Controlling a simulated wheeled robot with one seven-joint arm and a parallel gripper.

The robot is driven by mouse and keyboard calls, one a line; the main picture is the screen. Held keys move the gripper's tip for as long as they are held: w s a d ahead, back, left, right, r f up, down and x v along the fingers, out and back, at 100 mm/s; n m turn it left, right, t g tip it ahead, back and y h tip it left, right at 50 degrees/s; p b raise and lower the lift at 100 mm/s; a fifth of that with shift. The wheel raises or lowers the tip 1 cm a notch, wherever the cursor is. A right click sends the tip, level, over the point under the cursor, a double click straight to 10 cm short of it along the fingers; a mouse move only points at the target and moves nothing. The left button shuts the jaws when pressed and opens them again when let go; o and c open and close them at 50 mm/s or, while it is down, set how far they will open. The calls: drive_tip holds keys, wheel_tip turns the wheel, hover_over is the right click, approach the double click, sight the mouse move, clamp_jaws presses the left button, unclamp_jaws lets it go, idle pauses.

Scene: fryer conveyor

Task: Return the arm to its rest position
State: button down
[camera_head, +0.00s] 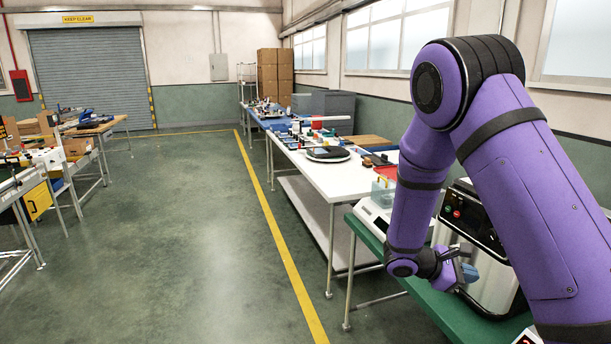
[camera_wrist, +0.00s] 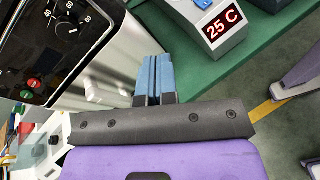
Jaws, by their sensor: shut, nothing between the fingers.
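My arm is purple with black joints and fills the right of the head view, bent at the elbow with its forearm hanging down. My gripper (camera_head: 466,271) is at its lower end, in front of a silver and black machine (camera_head: 496,270) on a green table (camera_head: 437,296). In the wrist view my gripper (camera_wrist: 153,75) shows two blue fingers pressed together with nothing between them. The machine's metal side (camera_wrist: 118,62) is close to the left of the fingers; I cannot tell the exact gap.
A display box (camera_wrist: 221,25) reading 25 C stands on the green table. A white table (camera_head: 318,176) with several items lies beyond. Benches (camera_head: 98,128) stand at the left. The floor (camera_head: 185,240) left of the yellow line is clear.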

drive_tip(key=s+a+r+m+t+y, duration=0.3)
drive_tip(key=s+r+m+y, duration=0.3)
drive_tip(key=s+r, duration=0.7)
drive_tip(key=s+a+r+m+t+y, duration=0.3)
drive_tip(key=s+a+r+m+y, duration=0.2)
drive_tip(key=s+r, duration=0.8)
drive_tip(key=r+m+y, duration=0.1)
drive_tip(key=m+y, duration=0.1)
drive_tip(key=y, duration=0.1)
drive_tip(key=shift+s+y, duration=0.3)
drive_tip(key=shift+s, duration=0.1)
drive_tip(key=shift+w, duration=0.1)
idle(0.8)
